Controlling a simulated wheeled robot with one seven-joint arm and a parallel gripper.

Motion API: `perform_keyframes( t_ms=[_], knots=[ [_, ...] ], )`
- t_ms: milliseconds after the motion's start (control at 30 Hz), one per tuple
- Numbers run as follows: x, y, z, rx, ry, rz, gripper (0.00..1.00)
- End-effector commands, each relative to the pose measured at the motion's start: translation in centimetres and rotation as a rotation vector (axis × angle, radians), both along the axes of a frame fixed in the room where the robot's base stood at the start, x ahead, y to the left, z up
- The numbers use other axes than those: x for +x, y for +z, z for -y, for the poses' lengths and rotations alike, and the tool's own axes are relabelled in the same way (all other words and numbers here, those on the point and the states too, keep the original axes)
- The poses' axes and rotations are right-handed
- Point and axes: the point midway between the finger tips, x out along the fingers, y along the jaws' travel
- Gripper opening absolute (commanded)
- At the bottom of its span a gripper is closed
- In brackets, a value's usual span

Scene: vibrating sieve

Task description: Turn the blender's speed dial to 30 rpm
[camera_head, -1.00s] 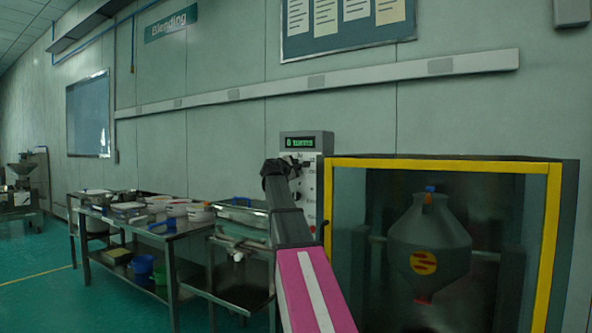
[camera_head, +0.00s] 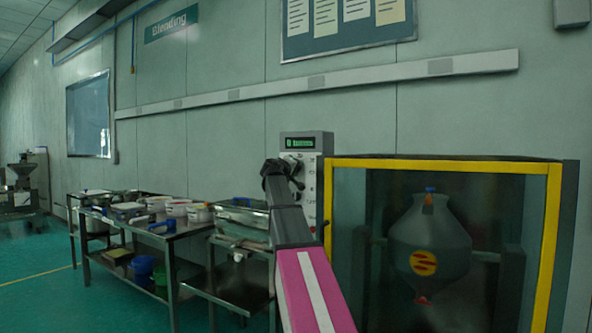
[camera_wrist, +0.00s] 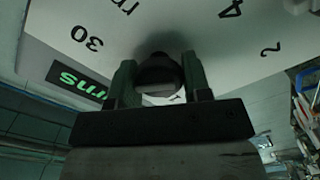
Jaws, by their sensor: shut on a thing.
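The blender's control panel (camera_head: 314,190) is a pale upright box with a lit green display (camera_head: 299,142). In the wrist view the panel face (camera_wrist: 215,35) shows upside down, with the printed marks 30, 4, 2 and part of "rpm". My gripper (camera_wrist: 160,77) is shut on a dark round dial (camera_wrist: 160,72), one finger on each side. The fingers hide the dial's sides, and I cannot tell its setting. In the head view my gripper (camera_head: 298,164) is at the panel front, below the display. The blender's grey vessel (camera_head: 428,240) hangs inside the yellow-framed enclosure (camera_head: 440,164).
The enclosure stands close to the right of my arm. A steel table (camera_head: 160,236) with trays and bowls is at the left, with a blue bucket (camera_head: 160,275) below. A smaller steel stand (camera_head: 235,285) is next to my arm. Open green floor lies far left.

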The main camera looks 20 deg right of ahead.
Motion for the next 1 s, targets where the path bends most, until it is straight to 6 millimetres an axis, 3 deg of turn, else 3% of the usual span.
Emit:
perform_keyframes(
  t_ms=[400,1000],
  knots=[
    [-0.15,-0.11,0.0,0.169,-0.002,0.212,0.21],
    [-0.16,-0.14,0.0,0.218,-0.001,0.274,0.21]
  ],
)
